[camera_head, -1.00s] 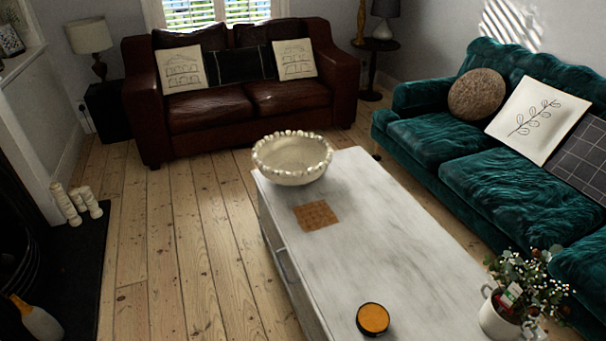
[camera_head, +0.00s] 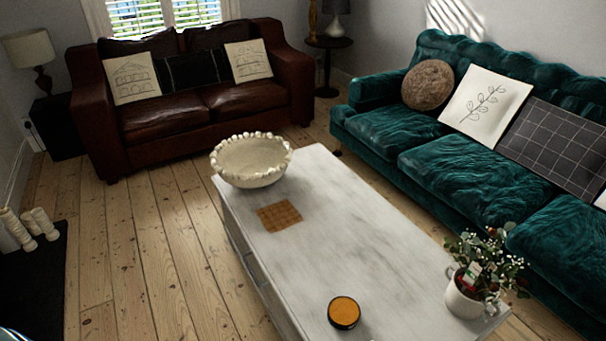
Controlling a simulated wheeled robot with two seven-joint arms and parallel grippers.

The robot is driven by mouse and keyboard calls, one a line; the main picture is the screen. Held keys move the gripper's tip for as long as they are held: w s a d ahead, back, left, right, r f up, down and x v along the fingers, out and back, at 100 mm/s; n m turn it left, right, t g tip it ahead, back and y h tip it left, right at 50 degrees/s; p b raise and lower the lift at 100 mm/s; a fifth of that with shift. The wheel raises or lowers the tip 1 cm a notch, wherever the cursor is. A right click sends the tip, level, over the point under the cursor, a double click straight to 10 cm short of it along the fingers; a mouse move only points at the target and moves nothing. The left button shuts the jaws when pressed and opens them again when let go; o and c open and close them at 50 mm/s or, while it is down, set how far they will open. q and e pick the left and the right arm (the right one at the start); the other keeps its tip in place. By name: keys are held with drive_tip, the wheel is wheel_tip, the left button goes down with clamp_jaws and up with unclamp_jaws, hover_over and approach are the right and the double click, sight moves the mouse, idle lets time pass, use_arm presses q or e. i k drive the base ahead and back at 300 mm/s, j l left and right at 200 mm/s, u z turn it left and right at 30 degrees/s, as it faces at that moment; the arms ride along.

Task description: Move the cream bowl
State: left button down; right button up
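The cream bowl (camera_head: 250,174) has a beaded, scalloped rim and looks empty. It stands upright at the far left end of the white coffee table (camera_head: 360,235), close to the table's edge. Neither of my grippers shows in the head view.
A square brown mat (camera_head: 279,216) lies in front of the bowl. A round orange-topped tin (camera_head: 344,313) and a potted plant (camera_head: 470,290) stand at the near end. A teal sofa (camera_head: 440,150) flanks the right, a brown leather sofa (camera_head: 190,105) the back. Floorboards (camera_head: 150,250) on the left are clear.

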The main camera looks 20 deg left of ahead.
sight(258, 161)
drive_tip(key=i+j+z, duration=0.1)
drive_tip(key=j+z, duration=0.6)
drive_tip(key=z, duration=0.25)
drive_tip(key=j+z, duration=0.25)
drive_tip(key=j, duration=0.45)
drive_tip(key=j+z, duration=0.2)
drive_tip(key=j, duration=0.45)
drive_tip(key=k+j+z, duration=0.25)
drive_tip(key=j, duration=0.4)
drive_tip(key=k+j, duration=0.1)
drive_tip(key=j, duration=0.4)
drive_tip(key=k+j, duration=0.1)
drive_tip(key=j, duration=0.35)
drive_tip(key=k+j, duration=0.1)
drive_tip(key=j, duration=0.4)
drive_tip(key=k+j, duration=0.1)
drive_tip(key=j, duration=0.35)
drive_tip(key=k+j+z, duration=0.1)
drive_tip(key=j, duration=0.4)
drive_tip(key=k+j, duration=0.15)
drive_tip(key=j, duration=0.35)
